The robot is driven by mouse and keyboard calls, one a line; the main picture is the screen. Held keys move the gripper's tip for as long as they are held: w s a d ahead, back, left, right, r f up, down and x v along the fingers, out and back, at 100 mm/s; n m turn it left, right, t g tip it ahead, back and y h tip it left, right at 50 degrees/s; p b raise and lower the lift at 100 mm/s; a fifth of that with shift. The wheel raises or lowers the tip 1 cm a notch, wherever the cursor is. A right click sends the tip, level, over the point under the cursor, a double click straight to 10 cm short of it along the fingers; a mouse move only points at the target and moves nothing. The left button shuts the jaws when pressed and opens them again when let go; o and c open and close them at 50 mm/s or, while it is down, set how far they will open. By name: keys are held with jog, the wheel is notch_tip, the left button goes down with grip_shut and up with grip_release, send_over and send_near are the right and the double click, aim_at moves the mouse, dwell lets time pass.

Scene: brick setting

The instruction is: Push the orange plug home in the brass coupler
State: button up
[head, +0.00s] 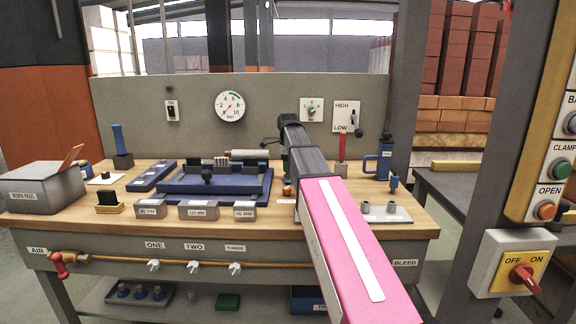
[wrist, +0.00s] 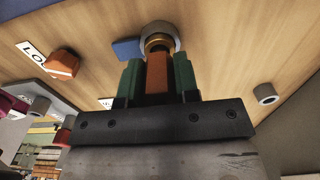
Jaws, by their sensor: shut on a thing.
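The orange plug (wrist: 157,75) is between the green-padded fingers of my gripper (wrist: 157,70) in the wrist view, and the gripper is shut on it. The brass coupler (wrist: 157,44) is a brass ring in a round grey collar, straight ahead of the plug. The plug's far end overlaps the coupler's mouth in this view. I cannot tell how deep it sits or whether they touch. In the head view my arm covers most of this area, and the held plug cannot be made out.
An orange-red block (wrist: 62,66) lies by a white label, left of the coupler. A grey round socket (wrist: 265,93) is to the right. On the wooden bench (head: 335,222), a blue fixture (head: 250,190) stands left of my arm and a blue can (head: 385,160) right of it.

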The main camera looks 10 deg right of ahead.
jog(key=shift+f, duration=0.7)
jog(key=o, duration=1.4)
jog(key=shift+r, duration=3)
jog(key=shift+s, duration=0.1)
